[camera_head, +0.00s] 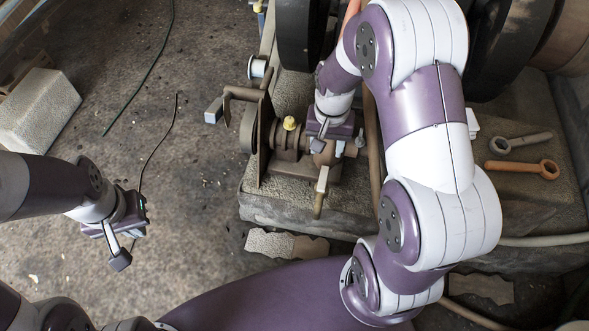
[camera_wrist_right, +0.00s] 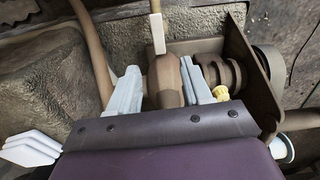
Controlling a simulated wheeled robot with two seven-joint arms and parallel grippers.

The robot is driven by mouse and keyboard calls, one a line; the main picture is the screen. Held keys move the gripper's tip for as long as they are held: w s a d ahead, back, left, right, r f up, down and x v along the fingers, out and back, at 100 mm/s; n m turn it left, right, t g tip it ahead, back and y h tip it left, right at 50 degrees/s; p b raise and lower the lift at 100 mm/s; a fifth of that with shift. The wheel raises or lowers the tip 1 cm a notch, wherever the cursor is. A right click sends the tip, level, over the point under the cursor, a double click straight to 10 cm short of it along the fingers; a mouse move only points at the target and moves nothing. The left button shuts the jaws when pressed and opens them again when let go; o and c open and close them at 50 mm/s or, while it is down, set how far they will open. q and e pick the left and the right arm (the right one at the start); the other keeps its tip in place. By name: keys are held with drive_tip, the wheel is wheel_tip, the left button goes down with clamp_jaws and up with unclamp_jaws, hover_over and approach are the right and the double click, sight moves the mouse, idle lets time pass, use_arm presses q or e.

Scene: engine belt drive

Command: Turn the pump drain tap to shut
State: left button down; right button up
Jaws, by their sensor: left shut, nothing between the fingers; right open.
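The pump (camera_head: 290,140) is a rusty brown body on the stone block. What looks like its drain tap is a pale lever (camera_head: 322,180) over a tan spout (camera_head: 318,206) at its front. In the right wrist view the pale lever (camera_wrist_right: 158,36) lies just beyond my fingertips, in line with the tan pipe. My right gripper (camera_wrist_right: 163,88) is open, its fingers on either side of the brown pump body (camera_wrist_right: 168,82); I cannot tell whether they touch it. In the head view my right gripper (camera_head: 326,142) is partly hidden. My left gripper (camera_head: 120,260) is shut and empty over the floor.
A yellow cap (camera_head: 290,123) and a rusty bracket (camera_head: 248,112) stand left of my right gripper. Two wrenches (camera_head: 523,169) lie on the stone at right. A pale block (camera_head: 40,110) sits at far left. Open floor lies between.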

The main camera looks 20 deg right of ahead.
sight(323, 178)
drive_tip(key=shift+m, duration=0.3)
wheel_tip(323, 178, down, 13)
drive_tip(key=b, duration=0.8)
drive_tip(key=shift+s+d+r, duration=0.1)
drive_tip(key=shift+r, duration=0.05)
clamp_jaws()
